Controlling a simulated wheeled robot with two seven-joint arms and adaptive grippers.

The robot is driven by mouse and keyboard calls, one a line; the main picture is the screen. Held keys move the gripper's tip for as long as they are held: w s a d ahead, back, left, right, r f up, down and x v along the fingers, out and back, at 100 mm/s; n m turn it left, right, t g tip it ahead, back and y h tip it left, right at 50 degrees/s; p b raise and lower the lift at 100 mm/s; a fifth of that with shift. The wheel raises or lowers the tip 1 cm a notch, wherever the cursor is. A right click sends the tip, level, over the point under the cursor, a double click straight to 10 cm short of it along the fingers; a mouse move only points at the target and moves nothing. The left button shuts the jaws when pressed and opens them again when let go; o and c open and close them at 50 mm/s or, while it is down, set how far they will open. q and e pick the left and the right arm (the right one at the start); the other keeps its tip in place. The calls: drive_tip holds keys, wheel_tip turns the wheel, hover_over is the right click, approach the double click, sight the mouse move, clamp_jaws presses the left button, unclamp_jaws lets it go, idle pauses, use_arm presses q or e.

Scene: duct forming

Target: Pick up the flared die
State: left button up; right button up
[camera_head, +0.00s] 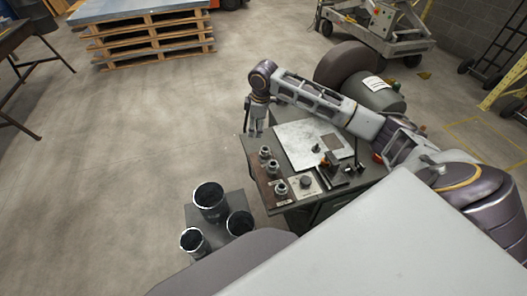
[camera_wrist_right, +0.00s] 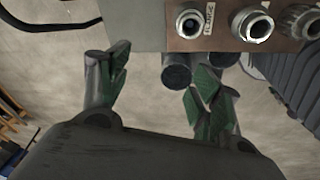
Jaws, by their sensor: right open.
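Three small round metallic dies stand in a row on a brown board (camera_head: 264,172) at the left end of the workbench: a far one (camera_head: 265,152), a middle one (camera_head: 272,166) and a near one (camera_head: 281,188). In the right wrist view they line the top edge, the leftmost die (camera_wrist_right: 190,22) beside a small label. I cannot surely read which is the flared die. My right gripper (camera_head: 256,131) hangs open just beyond the bench's far left corner, apart from the dies. My left gripper is not in view.
A pale sheet (camera_head: 300,140), dark tooling (camera_head: 340,172) and a round knob on a light plate (camera_head: 306,182) occupy the bench. Several black tubes (camera_head: 210,201) stand on a low platform left of it. Pallets (camera_head: 150,40) are far back; the floor between is clear.

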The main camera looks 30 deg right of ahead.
sight(265, 154)
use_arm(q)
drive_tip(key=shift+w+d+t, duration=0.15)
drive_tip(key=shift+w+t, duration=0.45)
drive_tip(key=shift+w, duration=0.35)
use_arm(e)
drive_tip(key=s+n+g, duration=0.1)
drive_tip(key=s+d, duration=0.1)
drive_tip(key=s, duration=0.1)
drive_tip(key=shift+s+d+f+n+g+h, duration=0.1)
drive_tip(key=shift+s+f+n+g+h, duration=0.05)
drive_tip(key=shift+s+n+g+h, duration=0.2)
drive_tip(key=shift+f, duration=4.25)
